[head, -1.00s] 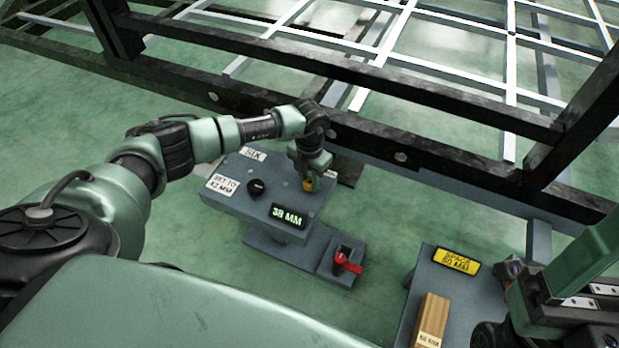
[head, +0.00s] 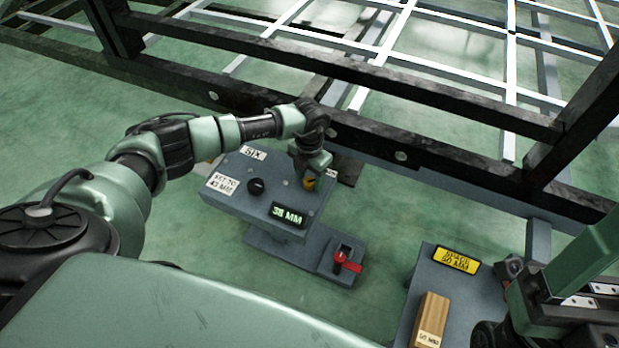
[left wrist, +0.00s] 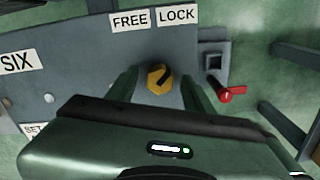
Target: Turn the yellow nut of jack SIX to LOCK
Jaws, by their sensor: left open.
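The yellow nut (head: 308,184) sits on the grey jack marked SIX (head: 235,185). In the left wrist view the nut (left wrist: 155,78) carries a black mark slanting to the upper right. The FREE label (left wrist: 130,21) is above and left of it, and the LOCK label (left wrist: 177,16) above and right. My left gripper (head: 311,172) is over the nut. In the left wrist view its open fingers (left wrist: 159,76) show on either side of the nut, with a gap at each side. My right gripper (head: 530,300) is partly in view at the right edge; its jaws are unclear.
The jack has a black knob (head: 256,187), a display reading 38 MM (head: 288,216) and a red lever (head: 347,263) on its lower base. A dark chassis beam (head: 400,158) runs just behind. A wooden block (head: 431,318) stands on a grey stand at the right.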

